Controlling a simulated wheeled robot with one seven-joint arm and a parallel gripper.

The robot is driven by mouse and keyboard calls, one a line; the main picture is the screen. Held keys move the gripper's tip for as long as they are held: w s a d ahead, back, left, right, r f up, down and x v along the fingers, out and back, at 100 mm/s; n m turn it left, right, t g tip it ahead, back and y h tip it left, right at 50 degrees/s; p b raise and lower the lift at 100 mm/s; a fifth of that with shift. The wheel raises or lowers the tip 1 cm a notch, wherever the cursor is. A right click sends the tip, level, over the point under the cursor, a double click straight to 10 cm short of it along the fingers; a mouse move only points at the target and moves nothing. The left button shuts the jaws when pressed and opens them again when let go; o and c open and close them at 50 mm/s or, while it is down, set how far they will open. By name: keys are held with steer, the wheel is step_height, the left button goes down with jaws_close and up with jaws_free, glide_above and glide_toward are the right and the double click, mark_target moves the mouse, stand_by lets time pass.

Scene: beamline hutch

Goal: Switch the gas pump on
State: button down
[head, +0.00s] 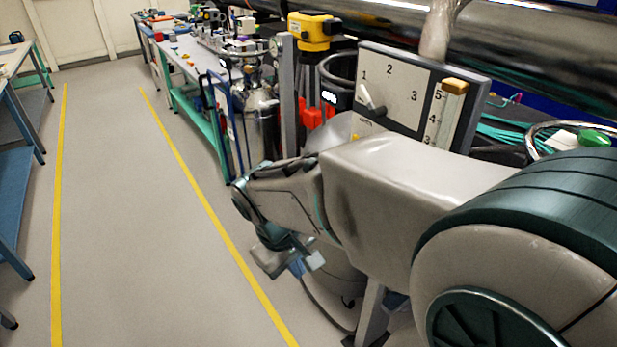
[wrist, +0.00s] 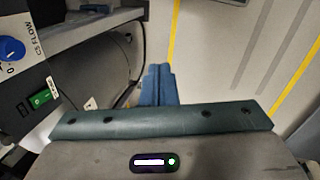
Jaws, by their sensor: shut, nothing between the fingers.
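In the wrist view, a green switch (wrist: 43,97) with a small white label beside it sits on a dark panel (wrist: 22,82) at the left. A blue round knob (wrist: 12,49) marked "CS FLOW" is above it. I cannot read which device the green switch belongs to, nor tell its on or off position. My gripper (wrist: 160,72) is shut and empty, to the right of the switch and apart from it. In the head view my gripper (head: 306,266) hangs low over the floor, beyond my arm. The green switch is not visible there.
A yellow device (head: 311,31) and gas cylinders are farther back. The aisle floor (head: 120,200) at the left is clear.

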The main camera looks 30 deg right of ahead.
steer(key=w+d+f+n+h, duration=0.3)
steer(key=w+d+n+h, duration=0.2)
steer(key=w+n+h, duration=0.2)
steer(key=w+d+f+n+t+h, duration=0.1)
steer(key=w+d+f+n+h, duration=0.2)
steer(key=w+d+n+h, duration=0.3)
steer(key=w+n+h, duration=0.1)
steer(key=w+n, duration=0.2)
steer(key=shift+w+f, duration=0.15)
steer(key=shift+f, duration=0.15)
steer(key=w+d+f+p, duration=0.1)
steer(key=d, duration=1.3)
steer(key=shift+f, duration=0.4)
